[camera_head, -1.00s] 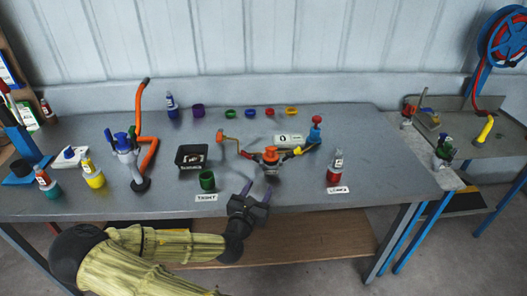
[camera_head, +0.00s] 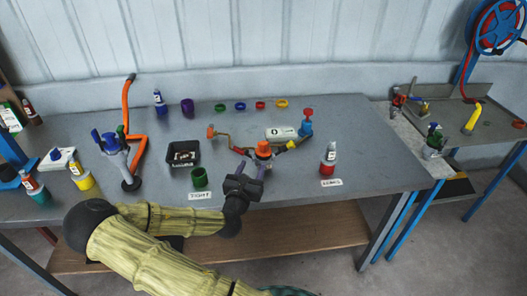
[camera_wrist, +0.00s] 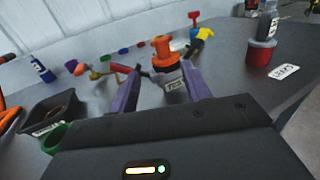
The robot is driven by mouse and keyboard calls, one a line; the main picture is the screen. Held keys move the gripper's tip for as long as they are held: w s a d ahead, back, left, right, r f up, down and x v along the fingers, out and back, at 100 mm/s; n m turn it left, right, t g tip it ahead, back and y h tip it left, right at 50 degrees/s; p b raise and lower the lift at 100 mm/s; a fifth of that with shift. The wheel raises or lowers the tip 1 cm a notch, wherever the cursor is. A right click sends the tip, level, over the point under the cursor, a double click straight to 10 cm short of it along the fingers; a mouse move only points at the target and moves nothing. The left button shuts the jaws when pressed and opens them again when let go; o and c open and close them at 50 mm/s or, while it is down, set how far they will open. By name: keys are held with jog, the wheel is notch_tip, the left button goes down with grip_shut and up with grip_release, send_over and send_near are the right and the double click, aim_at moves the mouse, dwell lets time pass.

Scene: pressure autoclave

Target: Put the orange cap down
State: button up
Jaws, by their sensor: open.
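The orange cap (camera_head: 263,149) sits on top of a small grey metal fitting with side arms, near the middle of the bench. In the wrist view the orange cap (camera_wrist: 163,50) is upright on the labelled grey body (camera_wrist: 171,80). My gripper (camera_head: 251,167) is open, with its two purple fingers pointing at the fitting from the front edge side. In the wrist view the fingers of my gripper (camera_wrist: 158,80) stand left and right of the grey body, below the cap. I cannot tell whether either finger touches it. Nothing is seen held.
A green cup (camera_head: 200,178) stands behind the TIGHT label, and a red-based bottle (camera_head: 328,158) behind another label. A black tray (camera_head: 184,153) is left of the fitting. Several coloured rings lie at the back.

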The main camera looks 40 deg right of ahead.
aim_at(263, 147)
jog(key=p+x, duration=0.1)
jog(key=x, duration=0.6)
jog(key=shift+w+d, duration=0.1)
jog(key=p+x, duration=0.1)
jog(key=x, duration=0.1)
jog(key=p+x, duration=0.1)
jog(key=x, duration=0.1)
jog(key=shift+d+r, duration=0.25)
jog(key=shift+d, duration=0.25)
jog(key=shift+w+d+f, duration=0.1)
jog(key=shift+w+d, duration=0.05)
grip_shut()
